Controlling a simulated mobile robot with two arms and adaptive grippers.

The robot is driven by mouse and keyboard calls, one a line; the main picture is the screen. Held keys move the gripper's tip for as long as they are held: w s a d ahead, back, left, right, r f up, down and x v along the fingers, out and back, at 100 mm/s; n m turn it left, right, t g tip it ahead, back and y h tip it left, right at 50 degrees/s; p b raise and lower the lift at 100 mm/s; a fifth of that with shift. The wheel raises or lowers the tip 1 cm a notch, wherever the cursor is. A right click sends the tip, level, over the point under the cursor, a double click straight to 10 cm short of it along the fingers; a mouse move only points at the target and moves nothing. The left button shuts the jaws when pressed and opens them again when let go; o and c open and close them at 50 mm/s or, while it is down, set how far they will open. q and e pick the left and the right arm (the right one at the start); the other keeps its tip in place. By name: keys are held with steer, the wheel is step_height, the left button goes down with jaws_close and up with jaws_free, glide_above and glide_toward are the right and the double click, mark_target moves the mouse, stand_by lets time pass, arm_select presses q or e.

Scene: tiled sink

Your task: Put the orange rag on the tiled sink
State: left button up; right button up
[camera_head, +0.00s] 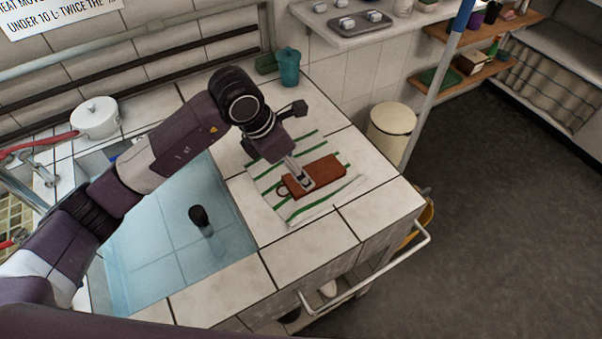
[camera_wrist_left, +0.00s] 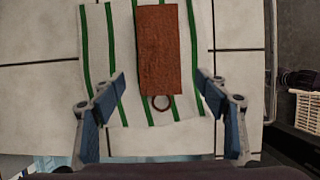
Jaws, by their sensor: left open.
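The orange rag (camera_head: 323,174) is a flat, rust-orange rectangle with a dark ring at one end. It lies on a white cloth with green stripes (camera_head: 311,209) on the tiled top (camera_head: 388,209) of the sink. In the left wrist view the rag (camera_wrist_left: 158,50) is upright in the middle, its ring toward me. My left gripper (camera_head: 300,178) is over the ring end of the rag in the head view. In the left wrist view its fingers (camera_wrist_left: 161,103) are spread wide, one on each side of the rag, with nothing between them gripped. My right gripper is not in view.
The water-filled basin (camera_head: 145,245) lies left of the cloth, with a dark-topped object (camera_head: 199,217) in it. A teal cup (camera_head: 288,67) and a white pot (camera_head: 95,117) stand at the back. A bin (camera_head: 390,130) stands beyond the right edge. Tiles in front are clear.

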arm_select(q)
steer(key=v, duration=0.7)
steer(key=shift+b, duration=0.35)
steer(key=shift+s+r, duration=0.1)
